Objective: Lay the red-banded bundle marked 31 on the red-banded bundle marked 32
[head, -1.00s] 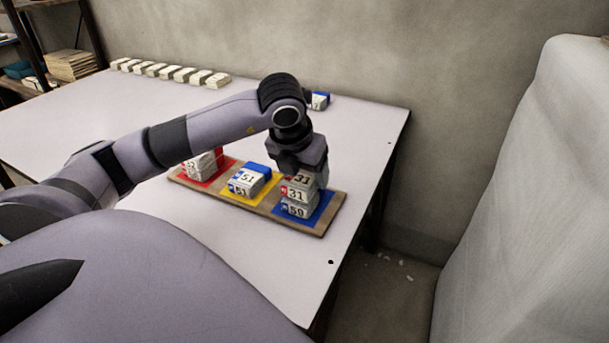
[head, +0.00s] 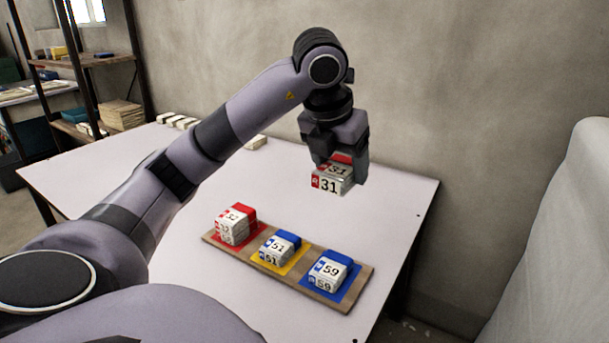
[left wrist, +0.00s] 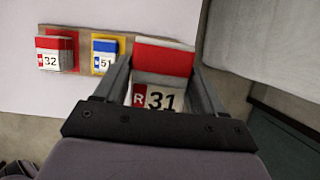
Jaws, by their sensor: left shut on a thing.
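The red-banded bundle marked 31 (head: 330,183) is in my left gripper (head: 336,170), which is shut on it and holds it well above the board. It also fills the space between the fingers in the left wrist view (left wrist: 160,75). The red-banded bundle marked 32 (head: 235,224) sits on the red square at the left end of the wooden board (head: 305,268). It also shows at the left in the left wrist view (left wrist: 53,53), apart from the held bundle. My right gripper does not show.
A blue-banded bundle marked 51 (head: 279,248) sits on the yellow square. A blue-banded bundle marked 59 (head: 329,270) sits on the blue square. Several pale bundles (head: 178,121) stand along the back of the white table (head: 120,190). A wall is close behind.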

